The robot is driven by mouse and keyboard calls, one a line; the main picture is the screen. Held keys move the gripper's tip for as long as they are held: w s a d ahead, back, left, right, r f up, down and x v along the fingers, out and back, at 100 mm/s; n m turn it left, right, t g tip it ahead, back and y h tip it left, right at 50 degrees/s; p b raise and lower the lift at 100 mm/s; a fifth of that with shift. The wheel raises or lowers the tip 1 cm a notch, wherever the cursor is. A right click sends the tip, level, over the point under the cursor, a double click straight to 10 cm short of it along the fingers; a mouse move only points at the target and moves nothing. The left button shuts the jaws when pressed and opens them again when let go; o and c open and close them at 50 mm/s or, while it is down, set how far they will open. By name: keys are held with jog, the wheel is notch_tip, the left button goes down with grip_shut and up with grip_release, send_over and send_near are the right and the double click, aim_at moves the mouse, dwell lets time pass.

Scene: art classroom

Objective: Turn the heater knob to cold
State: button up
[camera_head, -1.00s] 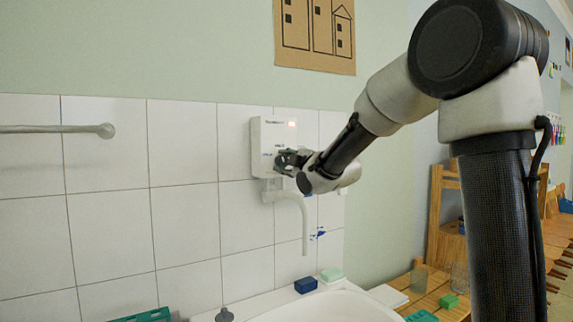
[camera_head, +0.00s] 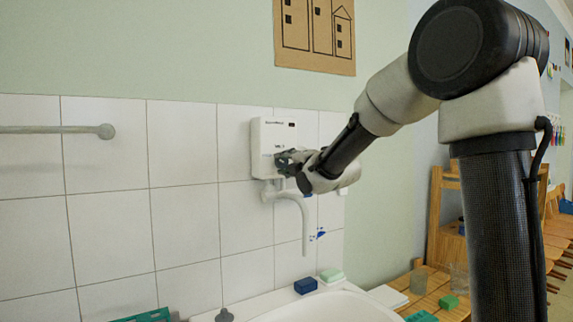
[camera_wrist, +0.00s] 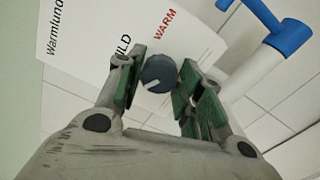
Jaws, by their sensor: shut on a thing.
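The white heater box (camera_head: 265,137) hangs on the tiled wall. Its dark round knob (camera_wrist: 158,72) shows in the wrist view between the green finger pads. My gripper (camera_wrist: 157,84) is shut on the knob; it also shows at the heater's lower front in the head view (camera_head: 283,162). The knob's white pointer mark points to the lower left in the wrist view, away from the WARM label (camera_wrist: 164,25). Another label, ending in "ILD", is partly hidden by a finger. No COLD label is readable. The heater's small display is dark.
A white spout (camera_head: 304,225) hangs below the heater over a sink (camera_head: 325,307). A towel bar (camera_head: 60,129) is on the left wall. A blue pipe fitting (camera_wrist: 289,37) is beside the heater.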

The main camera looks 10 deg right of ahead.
jog(key=shift+f, duration=0.15)
jog(key=o, duration=1)
jog(key=shift+s, duration=0.1)
jog(key=v, duration=1.2)
